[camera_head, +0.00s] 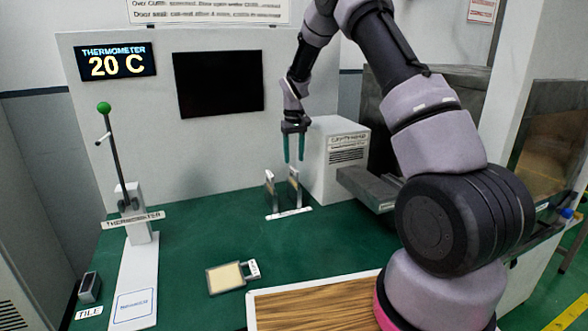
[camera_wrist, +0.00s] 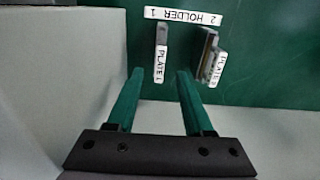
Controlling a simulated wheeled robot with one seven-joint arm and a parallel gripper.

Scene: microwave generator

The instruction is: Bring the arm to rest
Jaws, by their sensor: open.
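My arm rises from the right of the head view and bends over toward the back. My gripper (camera_head: 294,160) hangs pointing down, with two green fingers apart and nothing between them. It is above the plate holder (camera_head: 290,213), near the white box. In the wrist view my gripper (camera_wrist: 158,75) also shows open and empty. The holder label (camera_wrist: 183,15) lies ahead of the fingers there, with plate 1 (camera_wrist: 161,45) and the other plate (camera_wrist: 208,55) standing upright by it. The fingers look clear of both plates, though the height gap is hard to judge.
A white box (camera_head: 335,160) stands close beside my gripper, with a grey metal drawer or waveguide (camera_head: 370,187) to its right. A thermometer stand (camera_head: 138,225) is at left.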

